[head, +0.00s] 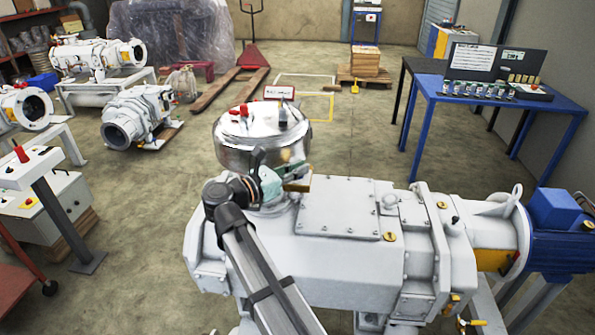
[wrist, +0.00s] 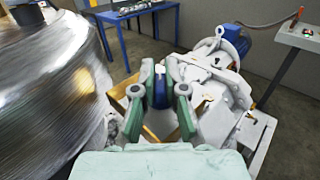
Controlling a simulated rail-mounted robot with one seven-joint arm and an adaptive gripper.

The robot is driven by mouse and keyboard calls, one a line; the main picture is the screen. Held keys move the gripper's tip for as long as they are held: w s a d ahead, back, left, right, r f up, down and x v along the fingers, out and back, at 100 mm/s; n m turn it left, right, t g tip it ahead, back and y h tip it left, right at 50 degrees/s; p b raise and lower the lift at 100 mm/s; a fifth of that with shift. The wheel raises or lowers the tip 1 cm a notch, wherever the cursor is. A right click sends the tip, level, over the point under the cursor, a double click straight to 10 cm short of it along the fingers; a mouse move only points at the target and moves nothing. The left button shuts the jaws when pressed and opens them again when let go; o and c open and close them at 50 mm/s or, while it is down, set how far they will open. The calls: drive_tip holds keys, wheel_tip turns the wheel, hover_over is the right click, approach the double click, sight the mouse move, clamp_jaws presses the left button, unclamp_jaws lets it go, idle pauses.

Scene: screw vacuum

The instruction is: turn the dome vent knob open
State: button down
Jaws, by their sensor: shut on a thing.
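The shiny metal dome (head: 262,147) sits on the left end of the white pump body, and its curved side fills the left of the wrist view (wrist: 45,85). My gripper (head: 286,177) is at the dome's front right side, low beside its rim. In the wrist view the green-padded fingers (wrist: 159,98) are shut on a dark blue knob (wrist: 160,88) with a pale top. In the head view the gripper and wrist hide that knob. A yellow part (head: 298,185) shows just by the fingertips. I cannot tell how far the knob is turned.
The white pump body (head: 340,240) extends right to a blue motor (head: 560,245). A blue table (head: 560,105) stands behind right.

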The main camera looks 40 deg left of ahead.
drive_tip(key=shift+r, duration=0.1)
drive_tip(key=c, duration=1.2)
unclamp_jaws()
drive_tip(key=v, duration=1.2)
